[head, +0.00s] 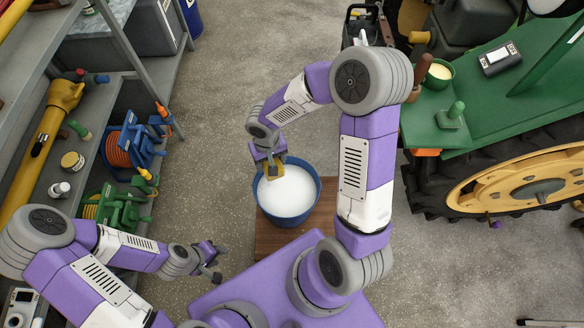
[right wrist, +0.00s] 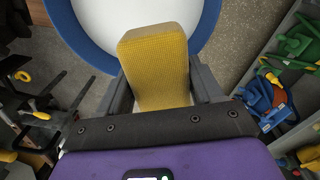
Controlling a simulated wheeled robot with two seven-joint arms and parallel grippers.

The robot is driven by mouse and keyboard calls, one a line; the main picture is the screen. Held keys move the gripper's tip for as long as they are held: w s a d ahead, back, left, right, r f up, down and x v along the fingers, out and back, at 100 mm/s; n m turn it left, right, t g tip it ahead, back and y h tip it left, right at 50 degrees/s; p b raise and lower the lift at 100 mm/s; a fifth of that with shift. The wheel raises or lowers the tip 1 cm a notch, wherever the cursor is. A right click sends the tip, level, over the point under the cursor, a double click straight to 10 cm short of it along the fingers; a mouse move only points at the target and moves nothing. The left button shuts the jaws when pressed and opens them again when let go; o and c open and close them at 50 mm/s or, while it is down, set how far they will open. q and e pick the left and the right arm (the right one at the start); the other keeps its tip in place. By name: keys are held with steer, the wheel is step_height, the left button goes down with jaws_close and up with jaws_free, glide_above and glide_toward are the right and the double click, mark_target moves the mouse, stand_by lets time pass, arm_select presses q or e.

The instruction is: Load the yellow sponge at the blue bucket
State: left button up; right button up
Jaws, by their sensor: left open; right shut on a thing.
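The blue bucket (head: 291,212) stands on a brown wooden board and holds white, foamy-looking contents. My right gripper (head: 274,170) is over the bucket's far left part. It is shut on the yellow sponge (right wrist: 155,65), which sticks out between the fingers in the right wrist view. The blue rim (right wrist: 75,50) and white contents lie beyond the sponge there; I cannot tell whether the sponge touches them. In the head view the sponge is mostly hidden by the gripper. My left gripper (head: 212,262) is open and empty, left of the bucket and apart from it.
A grey shelf (head: 110,100) at left holds a blue hose reel (head: 130,145), a green reel (head: 117,207) and a yellow tool (head: 45,135). A green tractor (head: 490,85) with a large wheel (head: 520,185) stands at right. Grey floor (head: 240,65) is clear behind the bucket.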

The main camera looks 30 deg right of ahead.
mark_target(287, 192)
steer(key=s+d+m+p, duration=0.1)
steer(key=s+m+p, duration=0.2)
steer(key=s+m, duration=0.35)
steer(key=shift+n, duration=0.45)
steer(key=shift+d+f+b, duration=0.2)
steer(key=shift+f+b, duration=1.95)
steer(key=shift+f, duration=1.25)
steer(key=shift+f+b, duration=0.5)
steer(key=shift+b, duration=0.15)
steer(key=shift+s+f+b, duration=0.1)
steer(key=shift+s+b, duration=0.05)
steer(key=shift+b, duration=0.2)
step_height(287, 192, up, 7)
steer(key=p, duration=0.5)
